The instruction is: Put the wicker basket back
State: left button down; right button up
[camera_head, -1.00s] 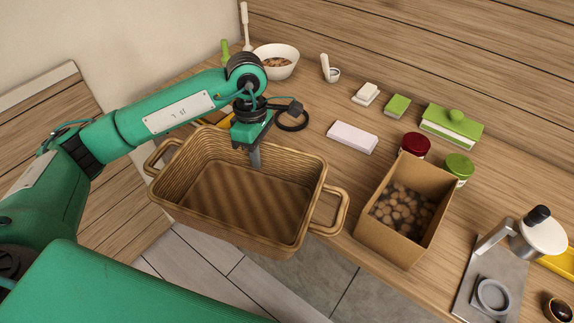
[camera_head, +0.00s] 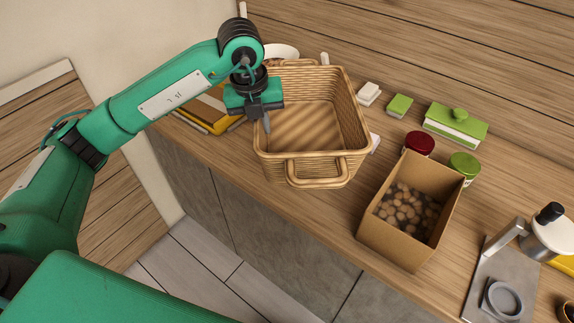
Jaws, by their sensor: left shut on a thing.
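The wicker basket (camera_head: 346,128) is a tan, rectangular, empty-looking basket with a handle at its near end. It is over the counter, left of the cardboard box, and I cannot tell whether its base touches the wood. My left gripper (camera_head: 266,122) is at the basket's left wall, shut on its rim, with a finger showing inside. The basket hides most of the white bowl (camera_head: 283,50) and nearly all of the pale pink block (camera_head: 375,143). My right gripper does not show.
A cardboard box (camera_head: 369,221) of round brown pieces stands to the right. Red-lidded (camera_head: 420,143) and green-lidded (camera_head: 464,164) jars stand behind it. A green-and-white box (camera_head: 455,124) lies farther back. A yellow-edged stack (camera_head: 208,116) is left of the basket. A metal press (camera_head: 500,262) is far right.

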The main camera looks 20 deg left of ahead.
pick_arm(q)
jog(key=n, duration=0.3)
jog(key=w+r+n+b, duration=0.1)
jog(key=n, duration=0.1)
jog(key=shift+n+y, duration=0.3)
jog(key=shift+y, duration=0.1)
jog(key=n, duration=0.3)
jog(key=shift+w+r+n+y, duration=0.3)
jog(key=shift+r, duration=0.1)
jog(key=shift+f+n, duration=0.15)
jog(key=shift+n, duration=0.15)
notch_tip(320, 180, down, 20)
jog(key=shift+a+r+p, duration=0.1)
jog(key=shift+r+p, duration=0.15)
jog(key=shift+p, duration=0.15)
